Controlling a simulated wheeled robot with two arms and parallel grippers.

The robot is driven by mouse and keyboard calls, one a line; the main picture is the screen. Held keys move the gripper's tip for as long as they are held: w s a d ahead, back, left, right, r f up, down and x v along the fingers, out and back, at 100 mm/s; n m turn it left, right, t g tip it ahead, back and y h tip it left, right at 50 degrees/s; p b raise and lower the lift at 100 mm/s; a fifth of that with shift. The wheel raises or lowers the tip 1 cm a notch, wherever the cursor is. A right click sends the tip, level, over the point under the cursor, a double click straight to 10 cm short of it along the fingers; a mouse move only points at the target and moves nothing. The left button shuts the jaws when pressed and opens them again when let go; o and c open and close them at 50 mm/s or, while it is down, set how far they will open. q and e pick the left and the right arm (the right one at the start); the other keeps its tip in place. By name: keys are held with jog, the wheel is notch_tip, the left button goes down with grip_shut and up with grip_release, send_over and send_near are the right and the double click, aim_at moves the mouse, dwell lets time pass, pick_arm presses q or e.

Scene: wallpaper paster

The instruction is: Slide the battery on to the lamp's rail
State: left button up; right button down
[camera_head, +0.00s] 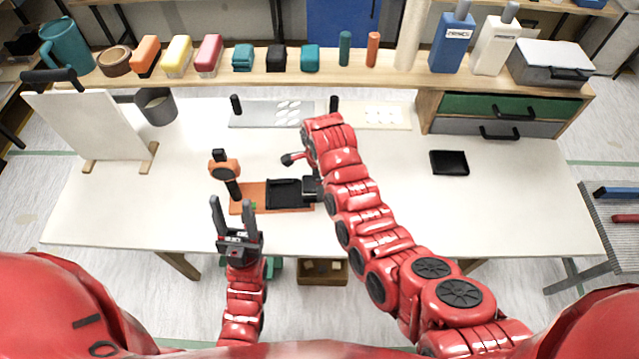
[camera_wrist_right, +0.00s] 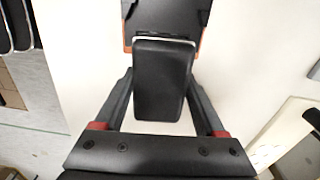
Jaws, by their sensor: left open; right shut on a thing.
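The lamp has an orange head (camera_head: 225,168) on a black post, standing at the left end of an orange base (camera_head: 243,197). A black rail part (camera_head: 284,194) lies on the base's right side and shows at the top of the right wrist view (camera_wrist_right: 165,14). My right gripper (camera_wrist_right: 160,105) is shut on the black battery (camera_wrist_right: 160,75). The battery's far end is at the rail's near edge; I cannot tell whether it is engaged. In the head view the battery (camera_head: 312,187) is partly hidden by my right arm. My left gripper (camera_head: 232,202) is open and empty, in front of the lamp.
A black tray (camera_head: 449,162) lies on the right of the white table (camera_head: 510,215). A drawer unit (camera_head: 500,113), a grey cup (camera_head: 156,106) and a white board on a stand (camera_head: 88,127) stand towards the back. The table's front left is clear.

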aim_at(305, 183)
jog(key=shift+s+a+b, duration=0.2)
jog(key=shift+a+b, duration=1.1)
jog(key=shift+a, duration=0.65)
jog(key=shift+s+a+b, duration=0.2)
jog(key=shift+a+b, duration=1)
jog(key=shift+a, duration=0.3)
jog(key=shift+s+a+b, duration=0.2)
jog(key=shift+a+b, duration=1)
jog(key=shift+a, duration=0.25)
grip_release()
jog(key=shift+w+d+r+p, duration=0.15)
jog(key=shift+d+p, duration=0.3)
jog(key=shift+d, duration=0.65)
jog(key=shift+w+d+p, duration=0.15)
jog(key=shift+d+p, duration=0.05)
jog(key=shift+d, duration=1)
jog(key=shift+w+d+p, duration=0.15)
jog(key=shift+d, duration=1.05)
